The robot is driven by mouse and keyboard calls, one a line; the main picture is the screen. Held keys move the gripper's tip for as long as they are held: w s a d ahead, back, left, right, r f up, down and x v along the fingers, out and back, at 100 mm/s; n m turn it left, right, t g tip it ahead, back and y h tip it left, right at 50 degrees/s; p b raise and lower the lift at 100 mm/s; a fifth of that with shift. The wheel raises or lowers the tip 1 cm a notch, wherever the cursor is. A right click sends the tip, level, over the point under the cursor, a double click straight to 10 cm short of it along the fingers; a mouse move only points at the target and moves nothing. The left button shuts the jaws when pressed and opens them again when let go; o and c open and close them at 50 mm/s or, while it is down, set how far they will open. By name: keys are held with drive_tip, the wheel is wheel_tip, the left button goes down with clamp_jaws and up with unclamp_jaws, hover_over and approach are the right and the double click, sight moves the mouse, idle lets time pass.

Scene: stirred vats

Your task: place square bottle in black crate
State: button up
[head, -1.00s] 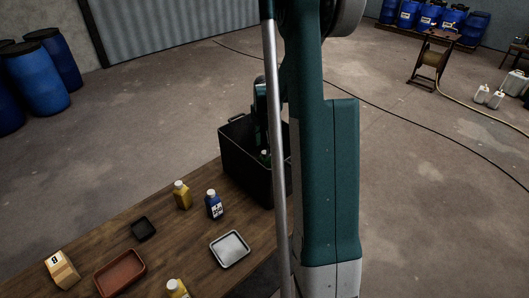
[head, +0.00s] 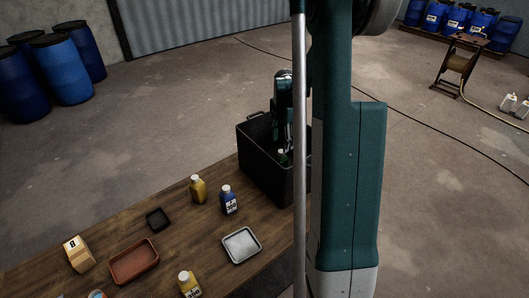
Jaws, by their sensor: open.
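The black crate (head: 262,170) stands at the far end of the wooden table in the head view. My gripper (head: 284,143) points down into the crate, open, with its fingers partly hidden by the crate wall and my own arm. A bottle with a green cap (head: 283,156) is inside the crate, right at the gripper; most of it is hidden, so I cannot tell its shape or whether the fingers touch it. On the table stand a yellow bottle (head: 198,190), a blue bottle with a white label (head: 229,202) and another yellow bottle (head: 189,285) at the front.
A grey tray (head: 241,246), a reddish-brown tray (head: 134,262), a small black tray (head: 158,219) and a carton marked 8 (head: 78,254) are on the table (head: 185,235). Blue barrels (head: 60,72) stand far away on the floor. My arm blocks the crate's right side.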

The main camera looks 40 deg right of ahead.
drive_tip(key=s+a+r+m+t+h, duration=0.1)
drive_tip(key=s+a+r+m+t, duration=0.2)
drive_tip(key=a+r, duration=0.8)
drive_tip(key=s+a+r+m, duration=0.3)
drive_tip(key=a+r+m, duration=0.3)
drive_tip(key=a, duration=0.8)
drive_tip(key=s+a+r+m+t+y, duration=0.1)
drive_tip(key=s+a+r+m+t, duration=0.2)
drive_tip(key=s+a+m, duration=0.6)
drive_tip(key=s+a+t, duration=0.1)
drive_tip(key=s+a, duration=0.7)
drive_tip(key=a, duration=0.3)
drive_tip(key=shift+r, duration=0.2)
